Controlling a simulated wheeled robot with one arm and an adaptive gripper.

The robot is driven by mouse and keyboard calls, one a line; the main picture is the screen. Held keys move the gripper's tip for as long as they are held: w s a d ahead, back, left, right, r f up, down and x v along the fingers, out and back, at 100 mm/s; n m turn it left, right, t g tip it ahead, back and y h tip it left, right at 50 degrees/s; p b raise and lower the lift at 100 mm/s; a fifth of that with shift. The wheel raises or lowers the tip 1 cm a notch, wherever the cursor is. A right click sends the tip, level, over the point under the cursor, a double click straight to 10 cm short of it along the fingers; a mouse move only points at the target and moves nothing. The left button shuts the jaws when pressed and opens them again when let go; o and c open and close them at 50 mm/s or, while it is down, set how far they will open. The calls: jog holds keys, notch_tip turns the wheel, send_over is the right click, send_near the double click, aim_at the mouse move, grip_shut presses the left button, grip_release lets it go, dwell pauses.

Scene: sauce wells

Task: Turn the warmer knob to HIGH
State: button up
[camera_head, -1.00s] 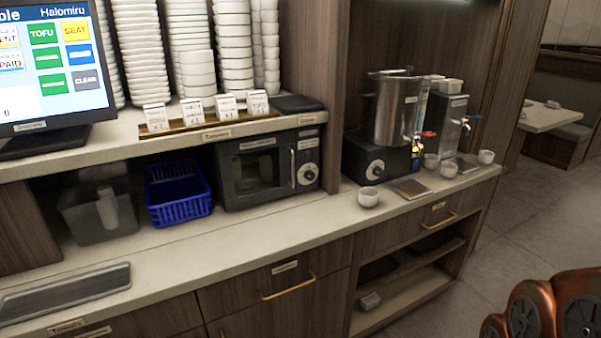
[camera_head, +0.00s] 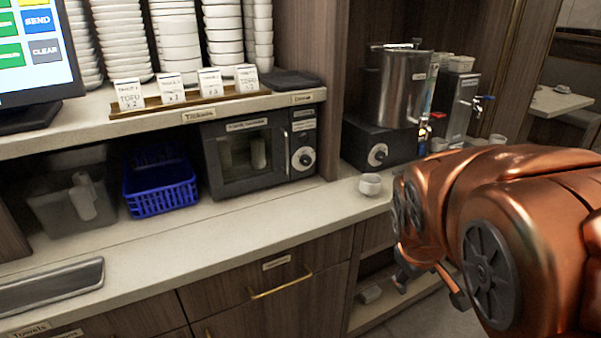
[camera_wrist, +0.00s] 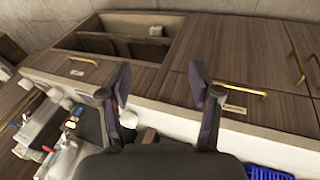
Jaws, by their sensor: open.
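A black box-shaped warmer with a glass door (camera_head: 245,160) stands on the counter under the shelf in the head view. Its round, pale-faced knob (camera_head: 303,158) is on the panel right of the door handle; its setting is too small to read. A second similar knob (camera_head: 377,155) is on the black base under the steel urn. My gripper (camera_head: 431,290) is low at the right, in front of the counter, below and right of the warmer, touching nothing visible. In the wrist view my gripper (camera_wrist: 160,78) has its fingers apart and nothing between them; the warmer knob does not show there.
A white cup (camera_head: 370,184) stands on the counter near my arm. The steel urn (camera_head: 402,88) is behind it. A blue basket (camera_head: 160,190) is left of the warmer. A drawer handle (camera_head: 281,283) sticks out from the front. The counter before the warmer is clear.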

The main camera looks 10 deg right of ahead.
jog(key=w+d+r+n+t+h+b, duration=0.25)
jog(key=w+d, duration=0.25)
jog(key=w, duration=0.3)
jog(key=w+d+r+n+t+h+b, duration=0.1)
jog(key=w+d+n+t+b, duration=0.2)
jog(key=w, duration=0.4)
jog(key=w+r+n+t+b, duration=0.4)
jog(key=w+n+t+b, duration=0.15)
jog(key=w+n, duration=0.85)
jog(key=n+t+y+b, duration=0.3)
jog(key=n+y+b, duration=0.4)
jog(key=n+y, duration=0.75)
send_near(308, 162)
jog(key=shift+w+a+r+n+h, duration=0.15)
jog(key=shift+a+r+n+h, duration=0.1)
jog(key=shift+n+h, duration=0.35)
jog(key=shift+w+a+r+n+h, duration=0.1)
jog(key=shift+a+n+h, duration=0.1)
jog(key=shift+n+h, duration=0.35)
jog(key=shift+w+a+f, duration=0.1)
jog(key=shift+a+f, duration=0.05)
jog(key=shift+a, duration=0.15)
jog(key=shift+w+a, duration=0.1)
jog(key=shift+w, duration=0.05)
jog(key=x, duration=0.4)
jog(key=shift+a+p, duration=0.15)
jog(key=shift+p, duration=0.2)
jog(key=shift+x, duration=1.65)
